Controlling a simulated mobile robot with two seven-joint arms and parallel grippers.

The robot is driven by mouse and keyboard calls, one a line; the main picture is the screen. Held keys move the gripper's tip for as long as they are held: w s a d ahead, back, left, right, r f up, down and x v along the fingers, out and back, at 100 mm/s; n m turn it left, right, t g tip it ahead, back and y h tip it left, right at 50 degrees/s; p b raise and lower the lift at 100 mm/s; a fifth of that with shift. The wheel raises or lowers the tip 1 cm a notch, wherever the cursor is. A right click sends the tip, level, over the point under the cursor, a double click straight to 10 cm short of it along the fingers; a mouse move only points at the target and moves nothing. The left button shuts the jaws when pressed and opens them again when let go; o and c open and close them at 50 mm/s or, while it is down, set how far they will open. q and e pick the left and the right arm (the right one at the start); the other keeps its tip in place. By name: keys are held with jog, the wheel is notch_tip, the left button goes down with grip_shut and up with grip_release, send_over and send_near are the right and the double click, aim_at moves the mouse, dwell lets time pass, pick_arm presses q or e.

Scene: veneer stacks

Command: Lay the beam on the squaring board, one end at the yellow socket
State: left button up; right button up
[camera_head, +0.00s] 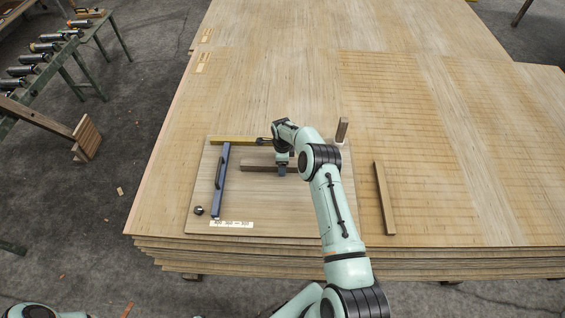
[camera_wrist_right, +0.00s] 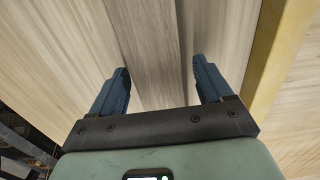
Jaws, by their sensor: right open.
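The squaring board (camera_head: 275,212) lies flat on the veneer stack. A yellow bar (camera_head: 232,140) runs along its far edge and shows at the right of the wrist view (camera_wrist_right: 272,62); I cannot make out a separate yellow socket. A brown beam (camera_head: 258,165) lies across the board, roughly parallel to the yellow bar and apart from it. My right gripper (camera_head: 282,173) is over this beam. In the wrist view its open fingers (camera_wrist_right: 160,66) stand on either side of the beam (camera_wrist_right: 150,45). My arm hides the beam's right part. My left gripper is not in view.
A blue-grey bar with a handle (camera_head: 221,180) lies along the board's left side, with a dark round knob (camera_head: 199,210) near it. A short wood block (camera_head: 342,130) stands at the far right corner. Another beam (camera_head: 384,198) lies right of the board. The far veneer is clear.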

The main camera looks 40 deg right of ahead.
jog(key=shift+r, duration=0.1)
notch_tip(320, 180, up, 12)
jog(key=shift+b, duration=0.45)
dwell(0.4)
